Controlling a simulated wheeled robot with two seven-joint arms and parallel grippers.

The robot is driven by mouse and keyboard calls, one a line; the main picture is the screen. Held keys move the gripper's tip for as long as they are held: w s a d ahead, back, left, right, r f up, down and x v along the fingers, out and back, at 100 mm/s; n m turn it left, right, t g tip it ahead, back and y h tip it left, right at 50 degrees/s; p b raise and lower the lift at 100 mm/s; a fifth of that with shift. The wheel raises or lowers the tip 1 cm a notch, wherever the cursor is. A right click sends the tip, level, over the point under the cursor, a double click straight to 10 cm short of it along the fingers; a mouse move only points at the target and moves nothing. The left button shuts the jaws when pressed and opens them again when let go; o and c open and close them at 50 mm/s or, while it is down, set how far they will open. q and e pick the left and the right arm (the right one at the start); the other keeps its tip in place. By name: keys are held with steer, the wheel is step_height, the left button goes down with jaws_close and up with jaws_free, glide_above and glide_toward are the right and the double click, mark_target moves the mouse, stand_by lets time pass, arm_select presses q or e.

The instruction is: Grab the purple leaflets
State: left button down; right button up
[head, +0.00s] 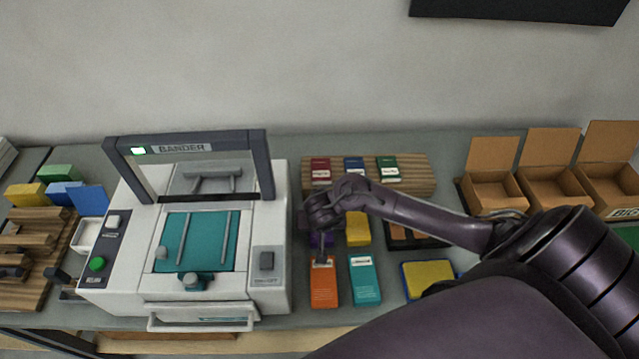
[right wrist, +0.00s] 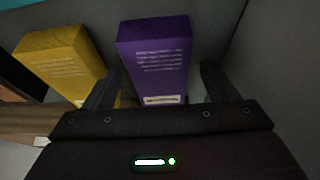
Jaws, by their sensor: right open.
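The purple leaflets (right wrist: 155,58) form a boxy purple pack with pale print and a white label, seen between my right gripper's fingers in the right wrist view. In the head view only a small part of the purple pack (head: 316,240) shows under my right gripper (head: 321,250), which hides the rest. My right gripper (right wrist: 160,85) is open, with one finger on each side of the pack's near end. Whether the fingers touch it I cannot tell. My left gripper is not in view.
A yellow pack (head: 358,230) stands close beside the purple one. Orange (head: 323,284) and teal (head: 365,280) packs lie nearer the front edge. The white bander machine (head: 270,292) stands just left. Open cardboard boxes (head: 494,190) stand at right.

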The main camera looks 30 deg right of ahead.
steer(key=shift+s+r, duration=0.15)
steer(key=shift+s, duration=0.05)
steer(key=shift+w, duration=0.15)
steer(key=c, duration=1.1)
